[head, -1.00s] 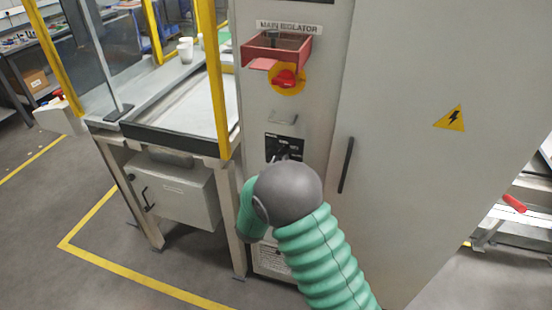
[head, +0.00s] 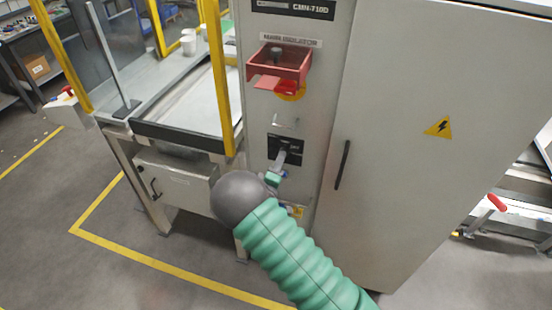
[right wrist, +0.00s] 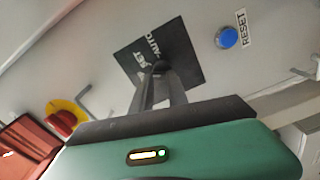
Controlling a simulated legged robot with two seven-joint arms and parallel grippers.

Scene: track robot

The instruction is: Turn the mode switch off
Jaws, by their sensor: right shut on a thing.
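The mode switch's black plate (head: 291,143) is on the grey cabinet front, below the main isolator. In the right wrist view the plate (right wrist: 131,62) shows tilted, with white lettering reading "AUTO" and part of another word. My right gripper (head: 282,155) reaches up to the plate from below. In the right wrist view its two fingers (right wrist: 160,70) are close together at the plate, shut on the switch knob. The knob itself is mostly hidden between the fingers, so its setting cannot be read. My left gripper is not in view.
A red isolator guard (head: 280,64) and red knob (head: 290,87) sit above the plate. A blue reset button (right wrist: 227,37) is beside it. The cabinet door handle (head: 343,165) is to the right. A guarded bench with yellow posts (head: 219,80) stands left.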

